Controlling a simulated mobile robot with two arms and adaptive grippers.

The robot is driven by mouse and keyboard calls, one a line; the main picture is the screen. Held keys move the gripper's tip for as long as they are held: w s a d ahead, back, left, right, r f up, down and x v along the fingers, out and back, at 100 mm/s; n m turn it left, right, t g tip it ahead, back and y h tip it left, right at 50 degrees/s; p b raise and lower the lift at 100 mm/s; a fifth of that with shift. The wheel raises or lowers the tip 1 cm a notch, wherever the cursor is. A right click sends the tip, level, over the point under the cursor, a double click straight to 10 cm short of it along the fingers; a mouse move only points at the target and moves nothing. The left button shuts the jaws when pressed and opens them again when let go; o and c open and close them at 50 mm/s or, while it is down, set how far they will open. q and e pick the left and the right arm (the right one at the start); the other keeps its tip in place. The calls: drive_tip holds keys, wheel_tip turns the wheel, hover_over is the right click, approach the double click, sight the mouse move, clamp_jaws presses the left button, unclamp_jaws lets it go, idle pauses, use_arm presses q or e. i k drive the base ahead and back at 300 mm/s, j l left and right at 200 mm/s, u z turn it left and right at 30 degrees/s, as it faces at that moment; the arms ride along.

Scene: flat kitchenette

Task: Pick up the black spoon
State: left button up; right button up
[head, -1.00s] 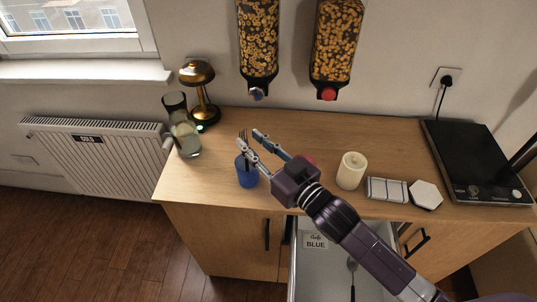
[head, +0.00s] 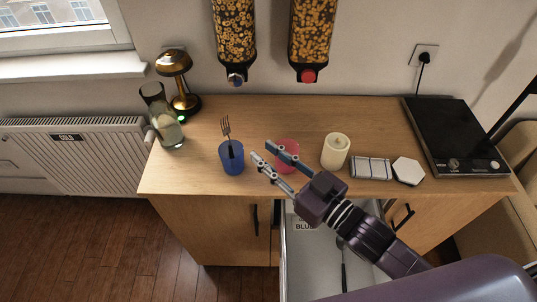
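The black spoon (head: 343,262) lies in an open white drawer (head: 299,262) below the counter. My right forearm passes over the drawer and hides part of the spoon. My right gripper (head: 261,150) is open, its two fingers apart and pointing to the upper left. Nothing shows between the fingers. In the picture it lies over the counter's front part, up and left of the spoon, partly covering a red cup (head: 288,152). My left gripper is not in view.
On the wooden counter (head: 255,115) stand a blue cup (head: 231,160) with a fork, a candle (head: 335,153), a striped block (head: 371,168), a white hexagon (head: 408,171), a glass jug (head: 163,120), a lamp (head: 181,85) and a black hob (head: 458,130). Cereal dispensers (head: 311,40) hang above.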

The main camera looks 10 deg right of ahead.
sight(341, 245)
drive_tip(key=k, duration=1.5)
